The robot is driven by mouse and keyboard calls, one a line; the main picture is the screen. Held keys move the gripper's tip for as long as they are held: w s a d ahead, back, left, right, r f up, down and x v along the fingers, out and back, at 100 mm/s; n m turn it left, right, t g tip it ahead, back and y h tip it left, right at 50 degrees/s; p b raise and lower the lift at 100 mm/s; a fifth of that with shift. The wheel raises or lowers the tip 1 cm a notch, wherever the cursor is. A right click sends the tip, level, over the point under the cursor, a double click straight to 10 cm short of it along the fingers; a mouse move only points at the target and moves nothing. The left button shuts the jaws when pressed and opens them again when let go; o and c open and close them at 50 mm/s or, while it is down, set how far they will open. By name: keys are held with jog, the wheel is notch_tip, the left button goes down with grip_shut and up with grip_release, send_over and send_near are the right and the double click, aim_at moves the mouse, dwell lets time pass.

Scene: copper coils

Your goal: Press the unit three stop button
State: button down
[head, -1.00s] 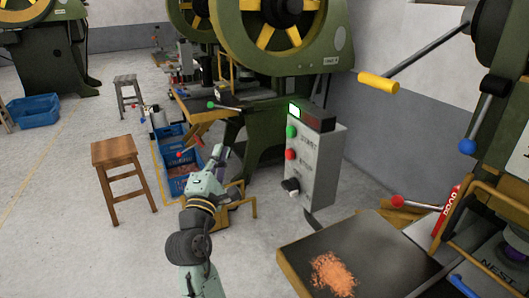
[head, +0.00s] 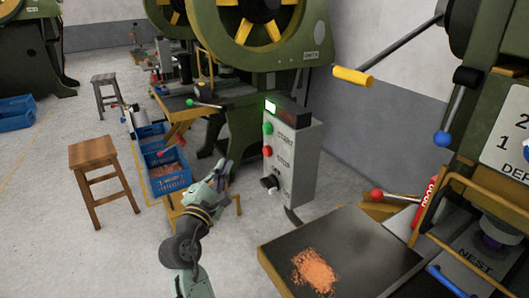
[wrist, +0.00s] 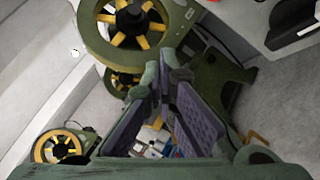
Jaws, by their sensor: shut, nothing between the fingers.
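A grey control box (head: 292,165) stands beside a green press in the head view. Its front has a green button (head: 268,128) marked START, a red button (head: 267,151) with a label below it that looks like STOP, and a black knob (head: 269,184). My gripper (head: 224,168) is shut and empty, left of the box and apart from it, a little lower than the red button. In the wrist view the shut fingers (wrist: 161,72) point toward the presses. A pale panel with a black knob (wrist: 292,18) shows at the upper right. The unit number on the press is too small to read.
A dark table (head: 340,255) with copper scraps (head: 315,271) is at the front. A yellow-handled lever (head: 353,76) reaches in from the right press. A wooden stool (head: 93,155) and blue crates (head: 167,172) stand at the left.

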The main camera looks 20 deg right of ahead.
aim_at(267, 151)
jog(key=w+d+p, duration=0.1)
jog(key=d, duration=0.7)
jog(key=shift+w+d+p, duration=0.15)
jog(key=shift+w+p, duration=0.15)
jog(key=shift+d, duration=0.1)
dwell(1.1)
jog(key=shift+w+d+p, duration=0.1)
jog(key=shift+d+p, duration=0.2)
jog(key=shift+d, duration=0.05)
jog(key=shift+w+d+p, duration=0.1)
jog(key=shift+d+p, duration=0.2)
jog(key=shift+d, duration=0.25)
dwell(0.6)
jog(key=shift+a, duration=0.2)
jog(key=shift+s+a, duration=0.2)
jog(key=shift+a, duration=0.5)
